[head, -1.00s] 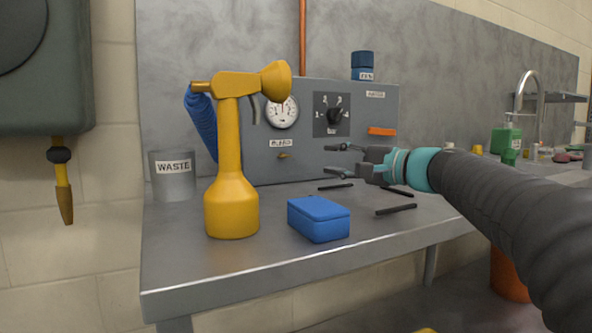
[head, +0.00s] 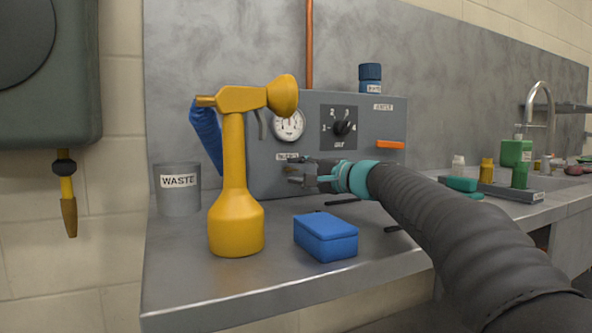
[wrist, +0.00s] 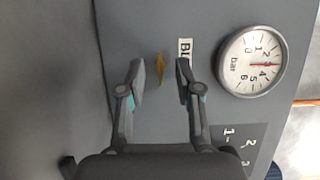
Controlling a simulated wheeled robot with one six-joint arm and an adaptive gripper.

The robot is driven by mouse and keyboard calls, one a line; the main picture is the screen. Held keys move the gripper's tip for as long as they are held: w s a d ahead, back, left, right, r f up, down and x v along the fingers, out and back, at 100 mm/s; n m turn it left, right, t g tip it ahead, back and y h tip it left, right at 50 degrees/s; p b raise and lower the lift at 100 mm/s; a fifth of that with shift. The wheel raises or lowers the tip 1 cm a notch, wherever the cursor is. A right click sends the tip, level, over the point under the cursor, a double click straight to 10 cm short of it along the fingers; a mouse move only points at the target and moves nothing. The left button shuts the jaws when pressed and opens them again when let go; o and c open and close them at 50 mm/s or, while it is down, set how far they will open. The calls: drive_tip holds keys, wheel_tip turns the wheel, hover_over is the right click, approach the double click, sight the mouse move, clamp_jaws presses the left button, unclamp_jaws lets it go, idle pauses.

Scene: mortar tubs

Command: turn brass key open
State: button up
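The brass key (wrist: 160,68) shows in the wrist view as a small yellow-brown piece on the grey panel (wrist: 140,25), its long side running up and down the picture. My gripper (wrist: 159,82) is open, with one finger on each side of the key in that view. I cannot tell whether the fingers touch it or still stand off the panel. In the head view my gripper (head: 293,171) is at the panel just below the BLEED label (head: 287,157) and hides the key. The label (wrist: 185,50) is partly covered by a finger in the wrist view.
A gauge (head: 289,126) and a black selector knob (head: 343,127) sit above on the panel. A waste tub (head: 178,190) stands at the bench's left. Dark bars lie beneath my arm.

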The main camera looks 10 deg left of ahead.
drive_tip(key=shift+w+a, duration=0.25)
drive_tip(key=shift+a, duration=0.2)
clamp_jaws()
